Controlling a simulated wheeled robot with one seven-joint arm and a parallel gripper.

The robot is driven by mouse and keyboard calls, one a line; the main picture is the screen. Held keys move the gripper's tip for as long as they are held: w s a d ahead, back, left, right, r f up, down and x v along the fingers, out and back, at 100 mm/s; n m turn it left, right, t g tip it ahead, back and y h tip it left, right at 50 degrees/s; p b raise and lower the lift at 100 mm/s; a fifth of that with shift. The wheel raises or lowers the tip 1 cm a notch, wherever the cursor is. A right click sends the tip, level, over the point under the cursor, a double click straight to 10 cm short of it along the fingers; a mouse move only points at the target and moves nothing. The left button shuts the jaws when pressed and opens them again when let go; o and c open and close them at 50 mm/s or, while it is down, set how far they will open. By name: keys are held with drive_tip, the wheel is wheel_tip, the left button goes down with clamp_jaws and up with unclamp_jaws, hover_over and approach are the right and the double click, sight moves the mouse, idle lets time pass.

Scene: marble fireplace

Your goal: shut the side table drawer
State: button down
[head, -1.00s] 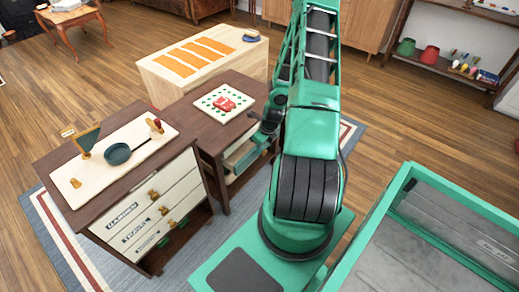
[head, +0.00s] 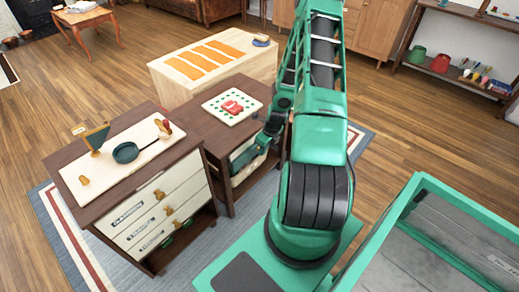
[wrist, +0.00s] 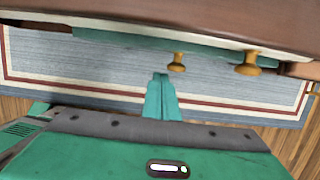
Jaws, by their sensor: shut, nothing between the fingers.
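The side table (head: 208,128) is dark brown and stands in the middle of the head view. Its cream drawer (head: 243,179) is on the side facing my arm, partly hidden by it. In the wrist view, the drawer's cream top edge (wrist: 135,33) runs close along the tabletop edge. Two brass knobs, a left one (wrist: 178,62) and a right one (wrist: 249,64), stick out below it. I cannot tell whether a small gap is left. My gripper (wrist: 160,78) is shut and empty, just in front of the drawer near the left knob; contact is unclear.
A brown cabinet (head: 60,160) with labelled drawers, a board and a dark pan (head: 126,152) stands at left. A white mat (head: 214,103) with a red object (head: 233,107) lies on the side table. A pale wooden chest (head: 172,92) stands behind. Open floor lies right.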

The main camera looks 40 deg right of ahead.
drive_tip(key=s+v, duration=0.1)
drive_tip(key=v, duration=0.9)
drive_tip(key=shift+f, duration=0.15)
drive_tip(key=c, duration=2.1)
unclamp_jaws()
drive_tip(key=o, duration=0.7)
drive_tip(key=d+f+y, duration=0.1)
drive_tip(key=d, duration=0.1)
drive_tip(key=w+d+f+t+y, duration=0.1)
drive_tip(key=d, duration=0.1)
drive_tip(key=d+f+y, duration=0.1)
drive_tip(key=d, duration=0.1)
drive_tip(key=shift+w+d+f+m, duration=0.15)
drive_tip(key=shift+d+m, duration=0.1)
drive_tip(key=shift+m, duration=0.05)
drive_tip(key=shift+c, duration=0.2)
drive_tip(key=x, duration=1)
drive_tip(key=shift+w+a+f, duration=0.15)
drive_tip(key=shift+w+a, duration=0.2)
drive_tip(key=shift+c, duration=0.2)
clamp_jaws()
